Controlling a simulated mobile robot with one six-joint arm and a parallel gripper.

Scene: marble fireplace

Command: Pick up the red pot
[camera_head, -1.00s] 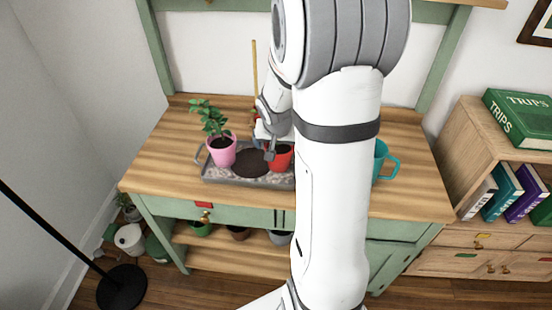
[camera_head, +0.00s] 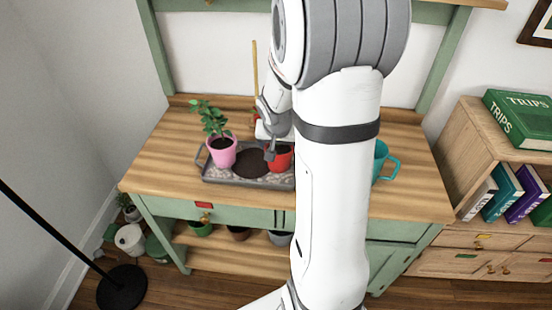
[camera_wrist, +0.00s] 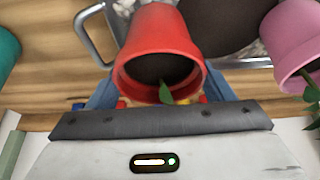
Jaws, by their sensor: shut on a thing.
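The red pot (camera_head: 279,158) is at the right part of the grey tray (camera_head: 222,177) on the wooden bench, partly hidden by my arm. In the wrist view the red pot (camera_wrist: 160,42) fills the middle, with dark soil and a small green leaf in its mouth. My gripper (camera_head: 270,152) is at the pot, its finger against the pot's left side. In the wrist view its blue fingers lie on both sides of the pot, and it is shut on it. I cannot tell whether the pot's base is clear of the tray.
A pink pot with a plant (camera_head: 222,152) stands at the tray's left, beside a dark soil patch (camera_head: 252,162). A teal mug (camera_head: 381,160) stands right of my arm. The bench's left side (camera_head: 160,160) is clear.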

